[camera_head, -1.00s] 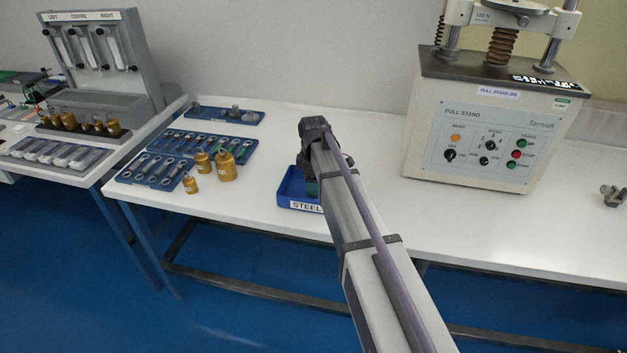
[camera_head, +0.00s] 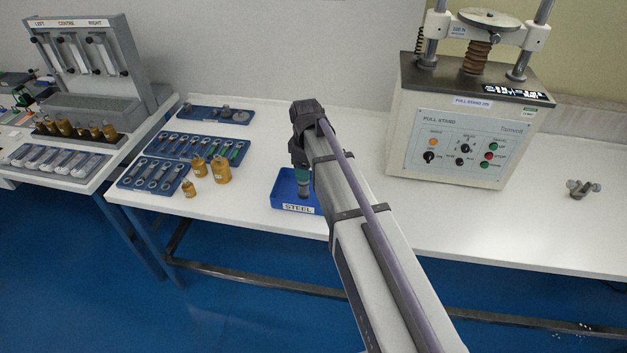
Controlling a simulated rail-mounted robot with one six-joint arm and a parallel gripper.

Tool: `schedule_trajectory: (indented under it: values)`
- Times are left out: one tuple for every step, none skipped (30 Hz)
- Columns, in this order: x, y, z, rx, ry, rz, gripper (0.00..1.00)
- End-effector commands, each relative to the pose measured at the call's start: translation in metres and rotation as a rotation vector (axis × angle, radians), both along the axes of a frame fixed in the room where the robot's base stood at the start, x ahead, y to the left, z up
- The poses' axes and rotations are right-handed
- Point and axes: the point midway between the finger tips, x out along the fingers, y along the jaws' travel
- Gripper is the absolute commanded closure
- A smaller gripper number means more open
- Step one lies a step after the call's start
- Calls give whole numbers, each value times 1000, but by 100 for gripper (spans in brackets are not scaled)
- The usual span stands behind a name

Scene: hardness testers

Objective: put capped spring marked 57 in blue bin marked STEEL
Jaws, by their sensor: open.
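The blue bin marked STEEL (camera_head: 296,208) stands on the white bench, its label facing me. A small part with a teal-green top and a darker lower end (camera_head: 302,190) shows inside the bin's outline, below my gripper. It looks like a capped spring, but no number 57 can be read. My gripper (camera_head: 299,172) is open above the bin, close over that part. My arm hides the bin's right side and part of the gripper, so I cannot tell if the fingers touch the part.
Blue trays of parts (camera_head: 152,174) and several brass weights (camera_head: 221,170) stand left of the bin. The pull stand (camera_head: 456,135) is at the back right. A small grey fitting (camera_head: 584,190) lies at far right. Bench around the bin is clear.

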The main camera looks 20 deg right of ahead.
Motion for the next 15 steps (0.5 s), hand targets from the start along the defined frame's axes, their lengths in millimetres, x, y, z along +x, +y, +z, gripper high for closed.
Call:
schedule_trajectory:
  values:
    - [-56, 1, 0, -1, 1, -161, 34]
    - [-81, 1, 0, -1, 0, -279, 34]
    - [-113, 2, 0, -2, 0, -434, 34]
    - [-134, 2, 0, -2, 0, -543, 34]
    - [-153, 3, 0, -2, 0, -645, 34]
    - [-173, 3, 0, -3, 0, -760, 34]
    - [-185, 3, 0, -3, 0, -830, 34]
    - [-193, 3, 0, -3, 0, -885, 34]
    - [-199, 3, 0, -4, 0, -936, 34]
    - [-201, 3, 0, -4, 0, -959, 34]
    - [-201, 3, 0, -4, 0, -971, 34]
    - [-199, 3, 0, -4, 0, -976, 34]
    - [-198, 3, 0, -4, 0, -975, 34]
    - [-198, 3, 0, -4, 0, -974, 34]
    - [-197, 3, 0, -4, 0, -973, 34]
